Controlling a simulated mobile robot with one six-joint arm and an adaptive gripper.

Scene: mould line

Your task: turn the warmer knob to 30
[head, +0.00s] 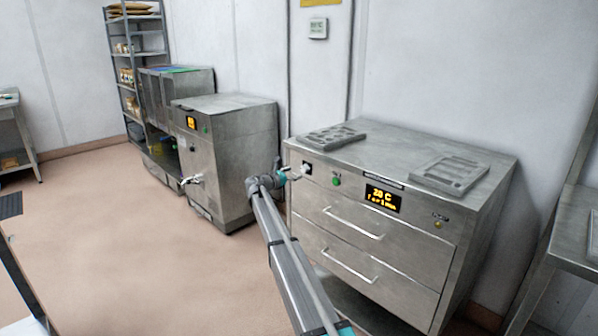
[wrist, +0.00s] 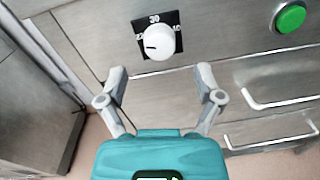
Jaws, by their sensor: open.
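The warmer (head: 440,262) is a steel cabinet with two drawers and a lit display (head: 382,199), whose small text is hard to read. Its white round knob (wrist: 159,42) sits on a black dial plate (wrist: 174,19) with 30 printed at the top and other marks left and right. A dark pointer line on the knob points left, slightly downward. In the head view the knob (head: 306,168) is at the front panel's upper left. My gripper (wrist: 160,76) is open and empty, its fingertips just below the knob in the wrist view, apart from it. It also shows in the head view (head: 291,173).
A green button (wrist: 290,17) is right of the knob. Drawer handles (head: 353,222) stick out below. Moulds (head: 449,173) lie on the warmer's top. Another steel machine (head: 232,150) with a tap stands to the left, a gap between them.

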